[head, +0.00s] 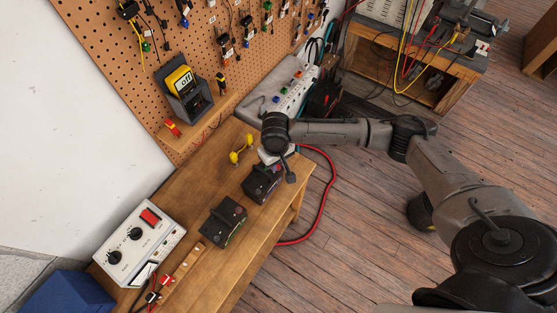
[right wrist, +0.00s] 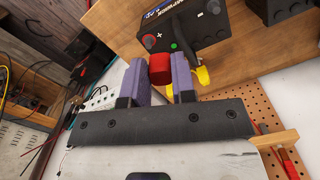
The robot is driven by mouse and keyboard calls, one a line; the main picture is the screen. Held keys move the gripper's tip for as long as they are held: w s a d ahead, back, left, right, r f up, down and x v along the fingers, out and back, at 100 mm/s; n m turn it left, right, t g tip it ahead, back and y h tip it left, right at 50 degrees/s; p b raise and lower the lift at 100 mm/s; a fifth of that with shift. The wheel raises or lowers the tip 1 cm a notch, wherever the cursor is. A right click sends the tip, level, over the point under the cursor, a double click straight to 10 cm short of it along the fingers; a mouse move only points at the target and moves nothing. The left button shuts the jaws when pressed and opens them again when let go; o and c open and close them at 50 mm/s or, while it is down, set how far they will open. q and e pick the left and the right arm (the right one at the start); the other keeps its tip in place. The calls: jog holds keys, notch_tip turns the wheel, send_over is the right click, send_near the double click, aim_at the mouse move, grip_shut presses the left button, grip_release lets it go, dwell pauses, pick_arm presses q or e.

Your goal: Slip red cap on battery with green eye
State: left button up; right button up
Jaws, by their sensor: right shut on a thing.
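In the right wrist view, my right gripper (right wrist: 160,78) is shut on a red cap (right wrist: 160,69), held between its purple fingers. A black battery (right wrist: 205,22) with a green eye (right wrist: 174,46) lies just beyond the fingertips. Its red terminal, beside a plus mark, is left of the eye. The cap looks close to the battery; I cannot tell whether they touch. In the head view, my right gripper (head: 274,157) is beside the farther battery (head: 262,184). A second battery (head: 222,222) stands nearer. Their eyes are too small to tell there. My left gripper is out of view.
A yellow dumbbell-shaped thing (head: 241,149) lies on the wooden bench (head: 192,190) beside my right gripper. A white instrument box (head: 140,243) and a blue bin (head: 65,294) are at the near left. A pegboard (head: 130,70) with tools lines the back. A red cable (head: 325,190) runs beside the bench.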

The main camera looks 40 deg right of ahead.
aim_at(263, 179)
jog(key=shift+m, duration=0.4)
jog(key=w+d+f+b, duration=0.1)
jog(key=w+d+f, duration=0.1)
jog(key=d+f, duration=0.1)
jog(key=shift+w+f+b, duration=0.3)
jog(key=shift+b, duration=0.05)
notch_tip(263, 179, down, 3)
jog(key=b, duration=0.4)
jog(key=shift+d, duration=0.1)
jog(key=shift+f+b, duration=0.7)
jog(key=shift+b, duration=0.3)
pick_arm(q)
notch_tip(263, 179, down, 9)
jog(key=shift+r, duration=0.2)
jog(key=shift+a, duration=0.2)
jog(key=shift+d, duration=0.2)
pick_arm(e)
jog(key=shift+f, duration=0.6)
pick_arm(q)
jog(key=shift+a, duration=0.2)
pick_arm(e)
jog(key=shift+f, duration=0.45)
